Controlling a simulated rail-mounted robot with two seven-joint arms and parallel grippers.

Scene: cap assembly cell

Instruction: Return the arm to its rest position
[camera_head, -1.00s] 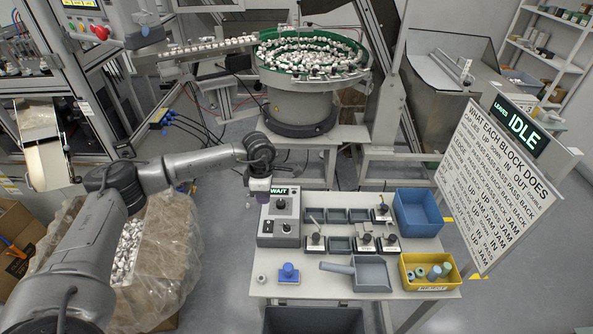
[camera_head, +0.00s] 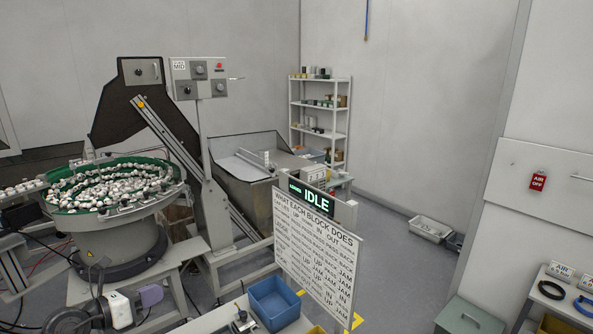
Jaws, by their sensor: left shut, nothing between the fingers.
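My left arm's end shows at the bottom left edge of the head view, with the left gripper (camera_head: 152,296) a small pale lilac and dark shape beside the feeder's stand. The gripper is shut and holds nothing. Its fingertips are too small to make out, and most of the arm is outside the picture. My right gripper is not in view.
A feeder bowl (camera_head: 116,187) full of white caps stands at left. A blue bin (camera_head: 273,302) sits on the table corner below. A sign board (camera_head: 315,250) under an IDLE display (camera_head: 315,197) stands right of it. Grey floor (camera_head: 400,285) is open beyond.

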